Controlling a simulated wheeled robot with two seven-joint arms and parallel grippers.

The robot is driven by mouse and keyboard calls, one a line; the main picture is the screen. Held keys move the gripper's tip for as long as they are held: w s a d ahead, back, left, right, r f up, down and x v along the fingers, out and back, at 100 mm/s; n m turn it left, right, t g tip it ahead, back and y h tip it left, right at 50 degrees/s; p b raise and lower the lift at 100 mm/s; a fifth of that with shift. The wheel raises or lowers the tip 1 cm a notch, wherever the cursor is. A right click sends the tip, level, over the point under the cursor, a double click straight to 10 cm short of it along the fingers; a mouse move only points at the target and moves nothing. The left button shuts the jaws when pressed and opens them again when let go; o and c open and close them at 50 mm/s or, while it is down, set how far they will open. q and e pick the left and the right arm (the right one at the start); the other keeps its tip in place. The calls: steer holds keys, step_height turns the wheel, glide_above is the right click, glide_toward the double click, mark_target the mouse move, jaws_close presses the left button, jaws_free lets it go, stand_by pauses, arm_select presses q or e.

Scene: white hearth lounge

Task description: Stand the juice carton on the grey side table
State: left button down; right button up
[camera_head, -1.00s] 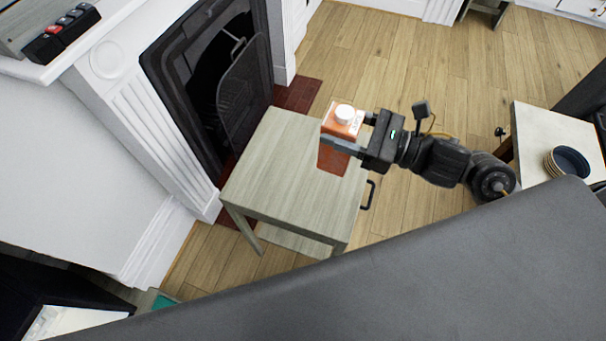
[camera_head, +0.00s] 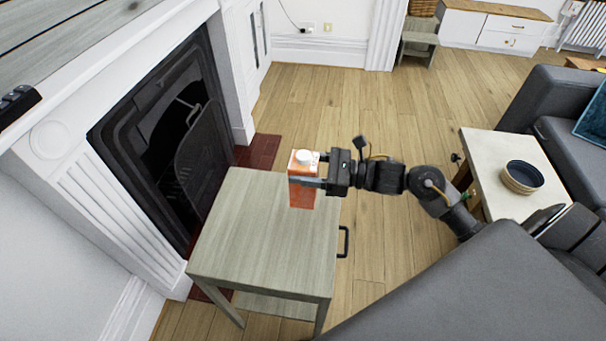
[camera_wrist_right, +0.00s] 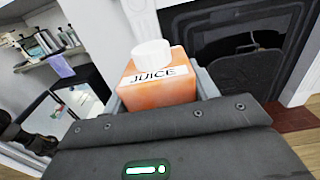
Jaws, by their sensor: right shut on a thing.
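The carton's lower part is hidden there by the gripper body.
A fireplace (camera_head: 160,150) with a white surround stands left of the table. A pale table (camera_head: 485,165) with a dark bowl (camera_head: 523,175) stands to the right. A grey sofa (camera_head: 555,130) is at the far right. The tabletop around the carton is bare.

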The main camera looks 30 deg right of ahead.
steer(key=w+f, duration=0.1)
steer(key=d+f, duration=0.1)
steer(key=w+f, duration=0.1)
steer(key=shift+w+d+f, duration=0.1)
steer(key=shift+w+d, duration=0.15)
steer(key=shift+w, duration=0.05)
step_height(320, 180, down, 2)
steer(key=shift+f+p, duration=0.1)
steer(key=shift+p, duration=0.55)
steer(key=shift+f, duration=0.6)
steer(key=o, duration=1.3)
steer(key=shift+r, duration=0.25)
arm_select(q)
steer(key=a+f+b, duration=0.1)
steer(key=b, duration=0.2)
steer(key=shift+w+a+f, duration=0.1)
steer(key=shift+a+f, duration=0.15)
arm_select(e)
steer(key=v, duration=1.2)
steer(key=shift+s+f, duration=0.1)
